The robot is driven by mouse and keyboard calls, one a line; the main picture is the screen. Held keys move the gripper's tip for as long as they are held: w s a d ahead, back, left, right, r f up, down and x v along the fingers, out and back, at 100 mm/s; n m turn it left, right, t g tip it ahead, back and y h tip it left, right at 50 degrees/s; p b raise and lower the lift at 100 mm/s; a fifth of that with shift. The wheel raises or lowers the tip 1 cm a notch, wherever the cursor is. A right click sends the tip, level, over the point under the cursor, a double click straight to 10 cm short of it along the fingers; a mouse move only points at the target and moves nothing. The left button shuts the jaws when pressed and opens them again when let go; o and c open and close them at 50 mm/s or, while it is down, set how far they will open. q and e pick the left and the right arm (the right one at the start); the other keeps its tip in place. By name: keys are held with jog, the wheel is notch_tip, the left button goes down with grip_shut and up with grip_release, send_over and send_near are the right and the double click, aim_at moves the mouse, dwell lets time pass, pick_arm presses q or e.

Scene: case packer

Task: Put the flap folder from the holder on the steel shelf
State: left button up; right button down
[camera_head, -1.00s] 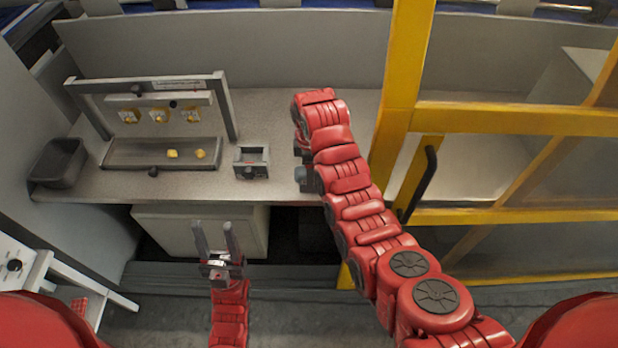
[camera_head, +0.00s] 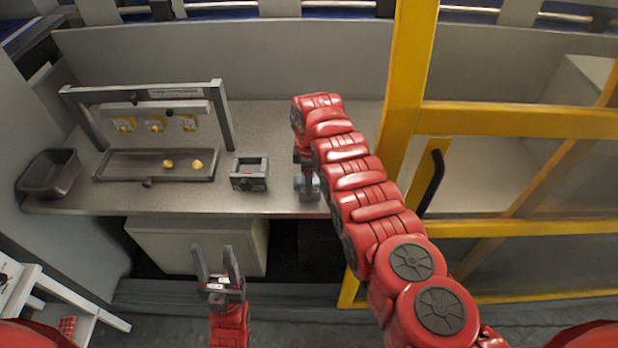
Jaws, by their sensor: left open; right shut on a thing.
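My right gripper (camera_head: 306,186) points down over the front edge of the grey worktop (camera_head: 275,200), right of a small dark grey box-shaped holder (camera_head: 249,184). It is shut on a small grey part, which looks to be the flap folder; fingers and part are hard to tell apart at this size. The holder stands upright on the worktop, apart from the gripper. My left gripper (camera_head: 218,268) is open and empty, fingers up, in front of the white cabinet below the worktop. I cannot tell which surface is the steel shelf.
A grey rack (camera_head: 219,100) carries several yellow pieces. A shallow tray (camera_head: 125,175) holds two yellow bits. A dark bin (camera_head: 48,174) is at the left end. A yellow door frame (camera_head: 402,100) stands close right of my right arm. A white stand (camera_head: 88,297) is at lower left.

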jog(key=shift+w, duration=0.1)
jog(key=shift+f, duration=0.1)
jog(key=shift+c, duration=0.4)
grip_release()
jog(key=shift+r, duration=0.2)
notch_tip(320, 180, up, 11)
jog(key=b, duration=0.3)
jog(key=shift+f, duration=0.1)
jog(key=shift+r+b, duration=0.35)
jog(key=shift+r, duration=0.15)
